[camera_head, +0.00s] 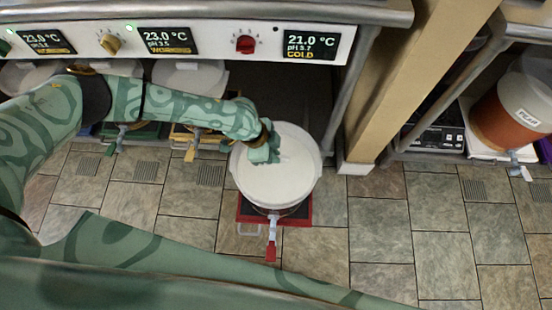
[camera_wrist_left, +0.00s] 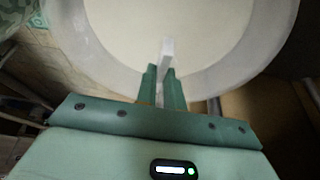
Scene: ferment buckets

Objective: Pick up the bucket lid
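The bucket lid (camera_head: 285,180) is a round white disc on top of a white bucket. The bucket stands on a red-edged base (camera_head: 245,212), with a red-handled tap (camera_head: 271,250) at its front. My left gripper (camera_head: 265,150) is over the lid's upper left part. In the left wrist view the lid (camera_wrist_left: 130,30) fills the top of the picture, with a narrow upright white handle (camera_wrist_left: 168,48). The fingers of my left gripper (camera_wrist_left: 162,80) are close together on both sides of this handle and appear shut on it. My right gripper is not in view.
A control panel with temperature displays (camera_head: 310,45) runs above the bay behind the bucket. A beige post (camera_head: 410,80) stands to the right. Another bucket with orange-brown contents (camera_head: 505,115) stands at far right. The tiled floor (camera_head: 380,235) in front is clear.

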